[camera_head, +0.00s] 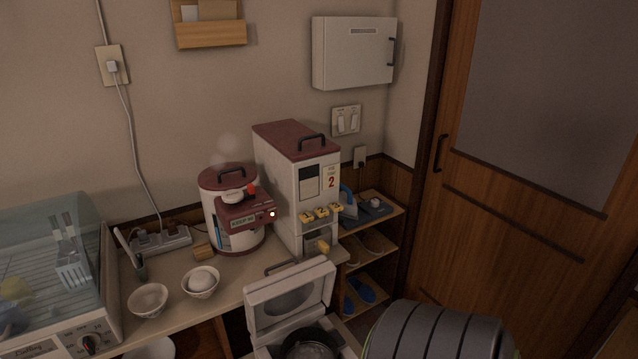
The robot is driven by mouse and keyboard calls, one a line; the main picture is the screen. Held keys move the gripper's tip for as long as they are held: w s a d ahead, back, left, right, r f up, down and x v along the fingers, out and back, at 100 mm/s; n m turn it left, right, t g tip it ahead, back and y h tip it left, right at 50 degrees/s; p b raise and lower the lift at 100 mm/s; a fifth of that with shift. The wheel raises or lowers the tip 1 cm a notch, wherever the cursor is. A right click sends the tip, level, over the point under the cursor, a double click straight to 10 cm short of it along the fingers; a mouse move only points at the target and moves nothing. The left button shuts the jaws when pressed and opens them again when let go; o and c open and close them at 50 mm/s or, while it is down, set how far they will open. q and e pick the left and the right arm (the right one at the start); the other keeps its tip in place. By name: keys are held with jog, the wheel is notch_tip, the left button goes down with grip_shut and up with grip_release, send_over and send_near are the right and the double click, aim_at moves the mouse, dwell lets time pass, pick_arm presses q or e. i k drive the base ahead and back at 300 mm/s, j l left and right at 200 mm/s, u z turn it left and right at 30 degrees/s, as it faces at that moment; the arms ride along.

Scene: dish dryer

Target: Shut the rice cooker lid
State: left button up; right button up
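The rice cooker (255,318) is a white box at the bottom centre in the head view, cut off by the lower picture edge. Its white lid (316,288) stands raised, tilted back, with its inner side facing me and a handle along its top edge. A dark round pot (311,345) shows inside the open body. Neither my left nor my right gripper is in view, so nothing of them touches the lid.
Behind it stand a tall rice dispenser (318,190) and a round red-and-white pot (237,238) with steam above it. Bowls (148,300) sit on the counter left. A grey ribbed shape (435,335), unclear what, fills the lower right. A dish dryer (60,335) stands far left.

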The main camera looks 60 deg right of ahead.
aim_at(287, 295)
jog(key=z, duration=1.65)
